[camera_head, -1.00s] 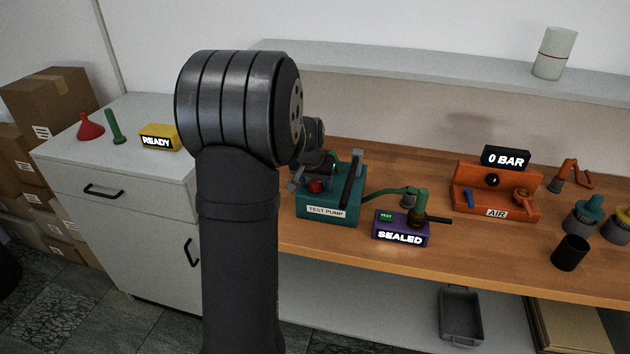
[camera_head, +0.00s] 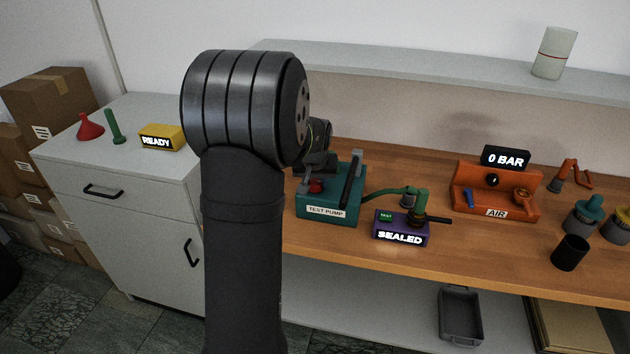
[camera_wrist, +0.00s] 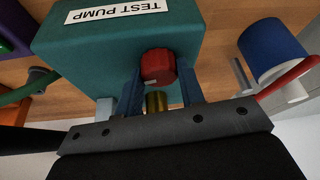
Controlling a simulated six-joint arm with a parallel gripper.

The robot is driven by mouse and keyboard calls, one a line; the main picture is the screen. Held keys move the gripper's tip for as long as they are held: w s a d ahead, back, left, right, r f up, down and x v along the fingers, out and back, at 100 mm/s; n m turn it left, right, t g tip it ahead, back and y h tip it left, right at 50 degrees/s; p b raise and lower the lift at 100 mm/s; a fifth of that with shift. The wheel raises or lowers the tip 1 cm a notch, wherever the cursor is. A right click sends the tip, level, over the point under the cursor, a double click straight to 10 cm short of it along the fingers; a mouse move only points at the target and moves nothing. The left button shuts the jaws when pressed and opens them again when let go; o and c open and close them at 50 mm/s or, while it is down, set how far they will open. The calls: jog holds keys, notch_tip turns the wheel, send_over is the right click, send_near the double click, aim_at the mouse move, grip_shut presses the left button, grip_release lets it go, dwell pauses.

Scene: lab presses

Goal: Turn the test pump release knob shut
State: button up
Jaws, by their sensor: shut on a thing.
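The teal test pump (camera_head: 330,208) stands on the wooden bench, with its "TEST PUMP" label facing front. Its red release knob (camera_head: 316,187) shows at the top left of the pump. In the wrist view, the knob (camera_wrist: 157,66) is round and ribbed, with a small pale mark on its edge. My gripper (camera_wrist: 161,84) has a finger on each side of the knob and is shut on it. A brass-coloured part (camera_wrist: 156,102) shows between the fingers. In the head view, my wrist hides part of the gripper.
The pump's dark lever (camera_head: 351,180) rises close beside my gripper. In the wrist view, a blue and white cylinder (camera_wrist: 272,50) and red bar (camera_wrist: 288,78) are at right.

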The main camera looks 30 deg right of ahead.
jog(key=n+y, duration=0.1)
jog(key=n, duration=0.4)
jog(key=shift+d+t+y, duration=0.1)
jog(key=shift+t+y, duration=0.3)
dwell(0.4)
jog(key=o, duration=1)
jog(key=v, duration=1.7)
jog(key=shift+s+r, duration=0.2)
jog(key=shift+r, duration=0.05)
